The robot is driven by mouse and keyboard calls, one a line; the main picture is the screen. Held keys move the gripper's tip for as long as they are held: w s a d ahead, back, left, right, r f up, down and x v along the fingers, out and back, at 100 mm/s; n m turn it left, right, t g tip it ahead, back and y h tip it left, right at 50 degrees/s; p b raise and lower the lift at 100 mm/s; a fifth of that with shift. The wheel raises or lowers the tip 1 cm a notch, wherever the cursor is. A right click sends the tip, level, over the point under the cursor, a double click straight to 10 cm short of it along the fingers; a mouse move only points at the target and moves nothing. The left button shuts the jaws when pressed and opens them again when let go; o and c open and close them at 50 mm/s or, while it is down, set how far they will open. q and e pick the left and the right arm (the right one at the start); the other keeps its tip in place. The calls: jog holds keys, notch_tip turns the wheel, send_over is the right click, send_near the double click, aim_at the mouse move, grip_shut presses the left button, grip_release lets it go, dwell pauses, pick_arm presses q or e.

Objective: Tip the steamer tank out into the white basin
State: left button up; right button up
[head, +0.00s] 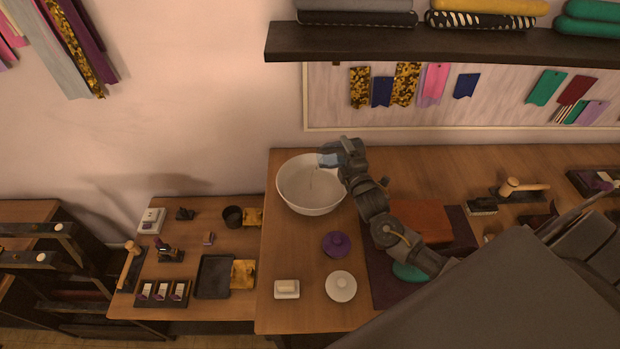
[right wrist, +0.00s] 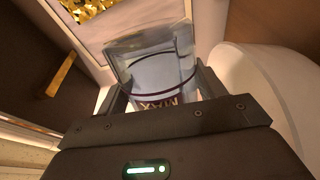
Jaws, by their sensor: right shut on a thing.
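The white basin (head: 298,200) stands on the left part of the higher wooden bench. The steamer tank (head: 328,160) is a small clear bluish vessel, held over the basin's upper right rim. A thin pale streak shows below it inside the basin, perhaps water. In the right wrist view the tank (right wrist: 155,72) sits between the fingers, see-through, with a dark line and "MAX" lettering. My right gripper (head: 340,154) is shut on the tank; it also shows in the right wrist view (right wrist: 160,92). The basin's pale curved wall (right wrist: 250,90) is close at the right there. My left gripper is not in view.
A purple knob-like lid (head: 337,244), a white lid (head: 340,286) and a butter-coloured block on a white dish (head: 287,289) stand in front of the basin. A lower bench with small tools lies left. A dark shelf (head: 440,43) hangs above.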

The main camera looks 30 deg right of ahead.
jog(key=shift+w+d+n, duration=0.1)
jog(key=shift+d+n, duration=0.1)
jog(key=shift+n, duration=0.1)
dwell(0.4)
jog(key=shift+a+f+n+p, duration=0.1)
jog(key=shift+a+n+p, duration=0.1)
jog(key=shift+n+p, duration=0.5)
jog(key=shift+w+a+r+n+p, duration=0.1)
jog(key=shift+a+r+n+p, duration=0.25)
jog(key=shift+n+p, duration=0.4)
dwell(0.4)
